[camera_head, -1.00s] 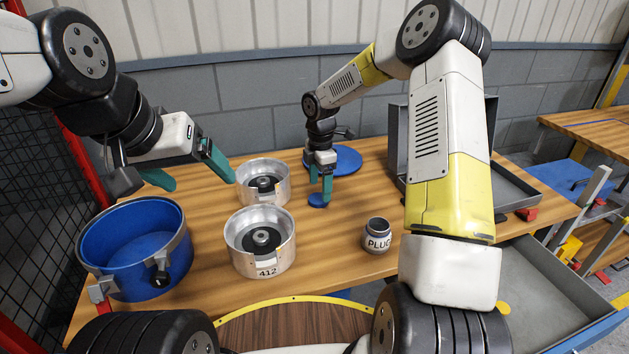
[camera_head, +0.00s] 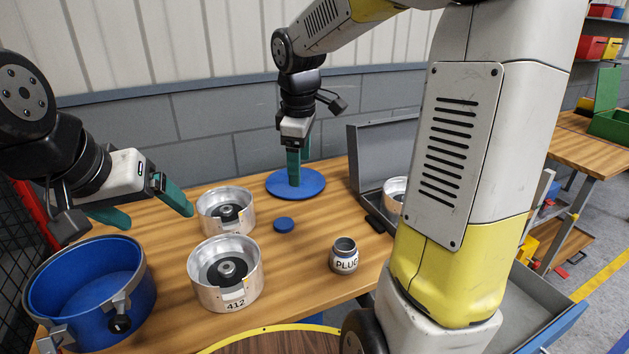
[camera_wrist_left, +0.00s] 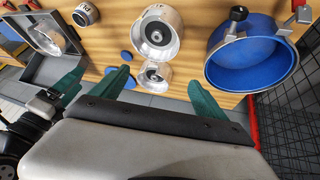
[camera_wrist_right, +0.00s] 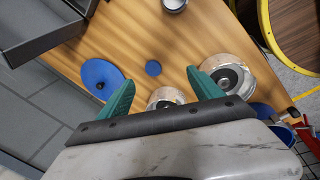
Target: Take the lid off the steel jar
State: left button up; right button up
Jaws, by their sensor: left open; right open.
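The small steel jar (camera_head: 344,256) marked PLUG stands upright on the wooden table with its dark mouth open. A small blue disc (camera_head: 284,225), which looks like its lid, lies flat on the table behind and left of the jar. It also shows in the right wrist view (camera_wrist_right: 153,68). My right gripper (camera_head: 297,172) is open and empty, pointing down, seen in front of the large blue round lid (camera_head: 314,184). The right wrist view shows nothing between its fingers.
The blue pot (camera_head: 138,303) stands at the left table edge. Two steel pots (camera_head: 205,297) (camera_head: 206,220) stand mid-table. A grey open case (camera_head: 372,152) holding another steel pot is at the right. Bare wood surrounds the small blue disc.

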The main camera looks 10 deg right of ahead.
jog(key=s+d+r+m+t+y, duration=0.1)
jog(key=s+r+m+t, duration=0.1)
jog(key=s+m, duration=0.4)
jog(key=s+d+r+m+t+y, duration=0.1)
jog(key=s+m, duration=0.5)
jog(key=s, duration=0.6)
jog(key=shift+r+t, duration=0.35)
jog(key=shift+t, duration=0.05)
jog(key=shift+c, duration=0.2)
